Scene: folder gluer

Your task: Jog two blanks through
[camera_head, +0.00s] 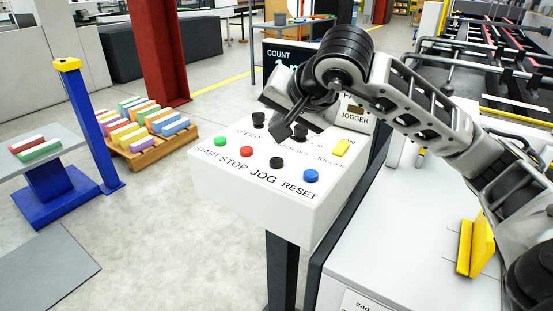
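The white control panel (268,190) stands in the middle. On its sloped top are a green START button (220,142), a red STOP button (246,151), a black JOG button (276,162) and a blue RESET button (311,175). My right gripper (281,135) comes in from the right and hangs over the panel, its tip a little behind the JOG button in the picture. Whether it touches the panel, and whether its fingers are apart, I cannot tell. The COUNT display (283,56) is partly hidden by my arm; its figure looks like a 1. My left gripper is out of view.
Yellow plates (475,243) sit on the white machine top (400,235) at right. A pallet (160,148) of coloured stacks and a blue post (88,125) stand left.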

